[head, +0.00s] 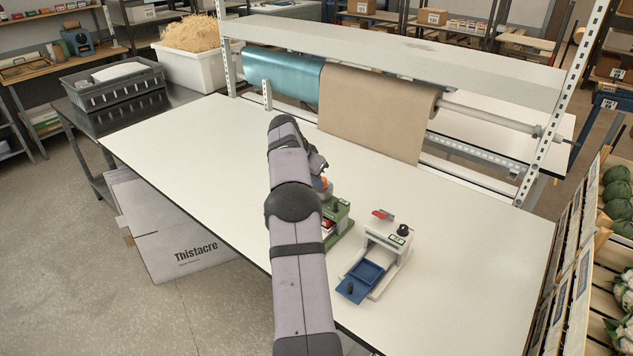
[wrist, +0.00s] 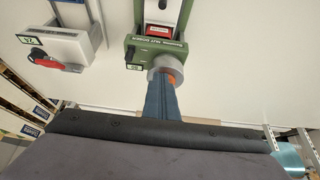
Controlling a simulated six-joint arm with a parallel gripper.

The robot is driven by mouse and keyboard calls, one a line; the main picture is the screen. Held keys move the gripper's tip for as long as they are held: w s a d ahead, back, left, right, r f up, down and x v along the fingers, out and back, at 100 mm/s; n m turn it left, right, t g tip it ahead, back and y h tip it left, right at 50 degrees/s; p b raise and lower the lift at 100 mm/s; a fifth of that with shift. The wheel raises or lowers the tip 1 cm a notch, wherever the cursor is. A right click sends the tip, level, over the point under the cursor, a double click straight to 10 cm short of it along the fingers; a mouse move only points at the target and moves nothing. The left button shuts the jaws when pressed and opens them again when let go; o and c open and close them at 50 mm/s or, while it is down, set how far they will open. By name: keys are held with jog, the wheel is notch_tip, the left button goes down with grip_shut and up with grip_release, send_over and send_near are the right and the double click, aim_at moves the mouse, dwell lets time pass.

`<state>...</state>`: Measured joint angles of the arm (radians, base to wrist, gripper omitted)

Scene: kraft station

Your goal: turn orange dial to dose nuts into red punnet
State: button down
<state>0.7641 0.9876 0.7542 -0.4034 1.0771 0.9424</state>
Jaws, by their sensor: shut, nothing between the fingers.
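A green nut doser (head: 342,212) stands on the white table, partly hidden behind my arm in the head view. It also shows in the wrist view (wrist: 150,50). The orange dial (head: 326,186) is on its top. In the wrist view only a bit of the orange dial (wrist: 172,77) shows beside a round grey collar. The red punnet (head: 327,225) sits low in the doser, partly covered by my arm, and shows in the wrist view (wrist: 159,29). My gripper (wrist: 162,82) is shut and empty, its tips right at the dial. Whether they touch it I cannot tell.
A white dispenser (head: 385,236) with a blue tray (head: 362,277), a red lever and a black knob stands just right of the doser. A roll of brown paper (head: 372,110) hangs behind. The left part of the table (head: 200,150) is clear.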

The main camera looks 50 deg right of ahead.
jog(key=shift+w+r+p, duration=0.2)
jog(key=shift+w+p, duration=0.5)
jog(key=shift+p, duration=0.55)
jog(key=shift+w+d+f+p, duration=0.1)
jog(key=shift+w+p, duration=0.3)
jog(key=shift+a+f+b, duration=0.15)
jog(key=shift+a+b, duration=0.1)
jog(key=shift+b, duration=0.2)
jog(key=shift+a, duration=0.15)
jog(key=shift+w, duration=0.1)
notch_tip(320, 180, up, 6)
jog(key=shift+p, duration=0.45)
dwell(0.3)
